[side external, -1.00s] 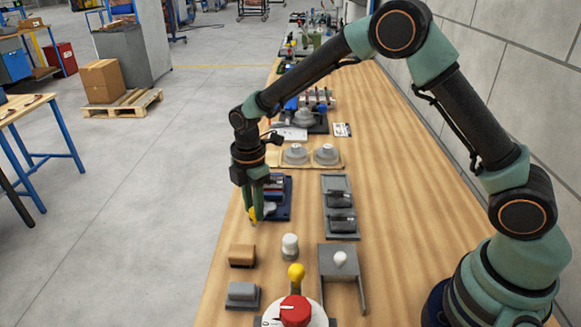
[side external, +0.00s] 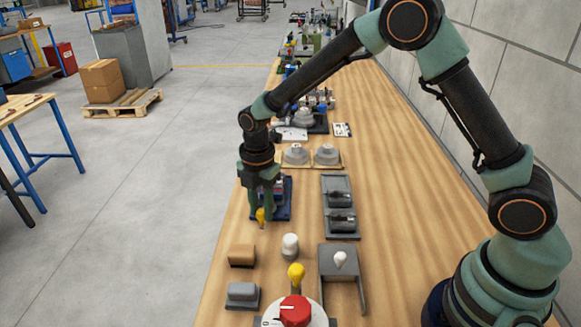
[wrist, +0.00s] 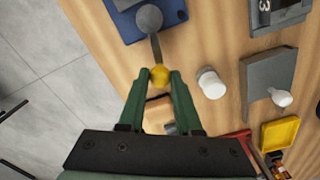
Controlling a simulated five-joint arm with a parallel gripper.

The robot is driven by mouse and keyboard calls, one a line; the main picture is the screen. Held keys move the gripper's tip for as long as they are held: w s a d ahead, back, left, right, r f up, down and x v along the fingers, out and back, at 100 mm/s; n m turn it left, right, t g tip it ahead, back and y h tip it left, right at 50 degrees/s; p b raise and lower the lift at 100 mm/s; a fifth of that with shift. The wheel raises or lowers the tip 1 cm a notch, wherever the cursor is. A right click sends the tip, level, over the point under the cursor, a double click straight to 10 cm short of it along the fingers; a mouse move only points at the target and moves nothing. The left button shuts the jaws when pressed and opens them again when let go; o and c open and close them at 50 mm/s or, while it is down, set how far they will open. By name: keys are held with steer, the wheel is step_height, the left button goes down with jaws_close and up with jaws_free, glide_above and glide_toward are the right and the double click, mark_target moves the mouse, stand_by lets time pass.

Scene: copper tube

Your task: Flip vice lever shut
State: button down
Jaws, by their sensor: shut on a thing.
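The vice has a dark blue base (side external: 286,204), partly hidden behind my gripper (side external: 262,212). In the wrist view the blue base (wrist: 124,24) lies at the top, with a round grey part (wrist: 149,17) on it. The lever is a thin grey bar (wrist: 155,47) running from that part to a yellow knob (wrist: 159,76). My gripper's green fingers (wrist: 158,82) are shut on the yellow knob, one on each side. The knob also shows below the fingertips in the side view (side external: 261,216). The vice jaws are mostly hidden.
A white knob (side external: 290,246), a brown block (side external: 242,255) and a grey block (side external: 242,294) stand nearer the camera. A yellow-knobbed lever (side external: 296,275) stands by a red dial (side external: 295,311). Grey fixtures (side external: 340,205) sit right of the vice. The table's left edge is close.

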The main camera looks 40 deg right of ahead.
mark_target(261, 210)
steer(key=c, duration=0.6)
jaws_free()
steer(key=shift+r, duration=0.15)
step_height(261, 210, up, 12)
steer(key=s+d+r+m+t, duration=0.2)
steer(key=s+d+m, duration=0.3)
steer(key=s+m, duration=0.3)
steer(key=s+d+r+m+t, duration=0.3)
steer(key=s+d+r+m, duration=0.2)
steer(key=m, duration=0.8)
steer(key=s+d, duration=0.1)
steer(key=s, duration=0.2)
steer(key=shift+d+r+m+t, duration=0.2)
steer(key=shift+d+m+t, duration=0.05)
steer(key=shift+m+t, duration=0.05)
